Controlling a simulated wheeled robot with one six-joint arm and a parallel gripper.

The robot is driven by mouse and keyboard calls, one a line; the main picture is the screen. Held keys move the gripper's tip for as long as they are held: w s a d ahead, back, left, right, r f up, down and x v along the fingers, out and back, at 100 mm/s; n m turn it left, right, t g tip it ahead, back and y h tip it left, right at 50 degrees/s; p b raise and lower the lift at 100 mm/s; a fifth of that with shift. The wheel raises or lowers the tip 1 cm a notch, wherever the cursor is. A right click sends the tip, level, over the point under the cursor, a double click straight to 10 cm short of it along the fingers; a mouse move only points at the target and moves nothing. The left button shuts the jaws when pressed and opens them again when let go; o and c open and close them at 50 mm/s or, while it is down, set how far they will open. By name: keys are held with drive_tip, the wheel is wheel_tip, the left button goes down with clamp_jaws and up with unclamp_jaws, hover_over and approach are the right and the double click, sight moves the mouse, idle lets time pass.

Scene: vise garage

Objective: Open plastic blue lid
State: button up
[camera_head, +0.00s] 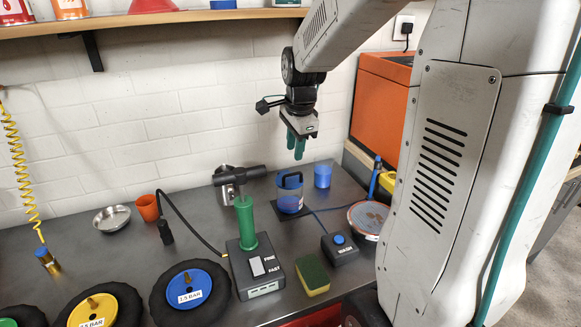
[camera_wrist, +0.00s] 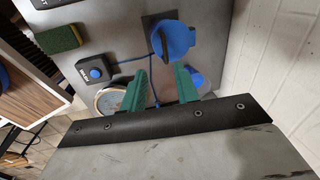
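A container with a blue lid (camera_head: 290,181) stands upright on a dark square pad on the workbench. From above, the blue lid (camera_wrist: 176,38) is round, with a dark handle loop along its edge. The lid looks seated on the container. My gripper (camera_head: 296,148) hangs in the air above and behind the container, pointing down. In the wrist view my gripper's green fingers (camera_wrist: 161,70) are apart with nothing held between them. The lid lies beyond the fingertips there, and I see no contact.
A small blue cup (camera_head: 322,176) stands right of the container. A dark-handled green pump (camera_head: 245,222) stands left. In front are a button box (camera_head: 339,248) and a sponge (camera_head: 312,275). The wall (camera_head: 190,150) rises close behind.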

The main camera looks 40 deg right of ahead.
hover_over(294, 185)
drive_tip(key=shift+m, duration=0.4)
wheel_tip(294, 185, down, 8)
drive_tip(key=shift+w+f, duration=0.1)
drive_tip(key=shift+f, duration=0.05)
clamp_jaws()
